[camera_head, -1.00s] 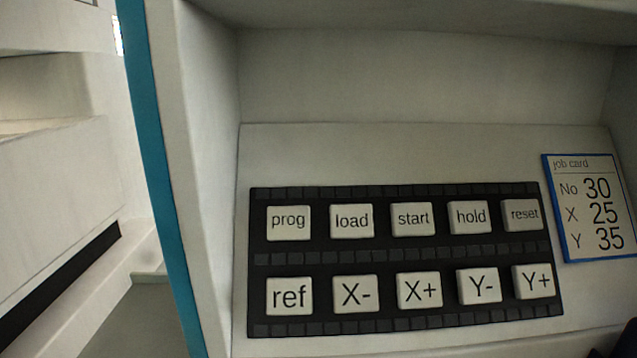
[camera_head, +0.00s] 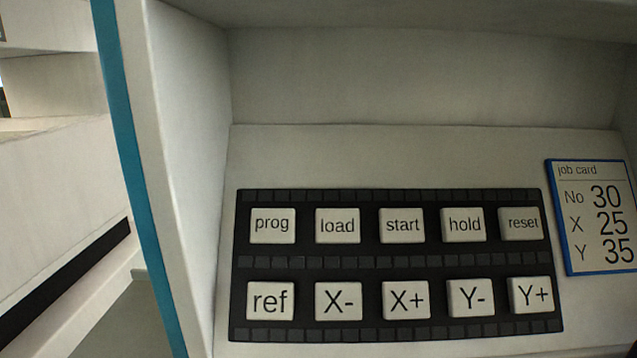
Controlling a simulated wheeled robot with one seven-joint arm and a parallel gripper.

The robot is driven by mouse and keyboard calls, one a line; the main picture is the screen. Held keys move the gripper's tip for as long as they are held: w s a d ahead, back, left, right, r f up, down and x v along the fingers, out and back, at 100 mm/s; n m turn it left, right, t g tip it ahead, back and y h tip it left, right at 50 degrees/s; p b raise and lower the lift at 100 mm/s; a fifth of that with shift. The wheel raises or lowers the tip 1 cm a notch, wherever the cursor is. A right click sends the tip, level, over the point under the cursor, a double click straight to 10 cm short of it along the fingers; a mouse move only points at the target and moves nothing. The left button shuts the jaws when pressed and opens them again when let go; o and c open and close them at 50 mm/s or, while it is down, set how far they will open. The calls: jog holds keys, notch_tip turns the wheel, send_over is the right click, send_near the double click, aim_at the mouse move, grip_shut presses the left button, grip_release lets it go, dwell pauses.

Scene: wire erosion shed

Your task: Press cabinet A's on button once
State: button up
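A black button panel (camera_head: 390,262) fills the lower middle of the view, set in a pale recess. Its top row has white buttons marked prog (camera_head: 272,226), load (camera_head: 338,226), start (camera_head: 402,226), hold (camera_head: 463,225) and reset (camera_head: 521,224). Its bottom row has ref (camera_head: 270,301), X- (camera_head: 338,301), X+ (camera_head: 406,300), Y- (camera_head: 470,299) and Y+ (camera_head: 530,295). No button marked on and no label for cabinet A show in this view. My gripper is not in view.
A blue-edged job card (camera_head: 595,216) reads No 30, X 25, Y 35, right of the panel. A blue vertical strip (camera_head: 133,170) edges the housing at left. Beyond it stands a pale machine body (camera_head: 60,190) with a dark band (camera_head: 70,282).

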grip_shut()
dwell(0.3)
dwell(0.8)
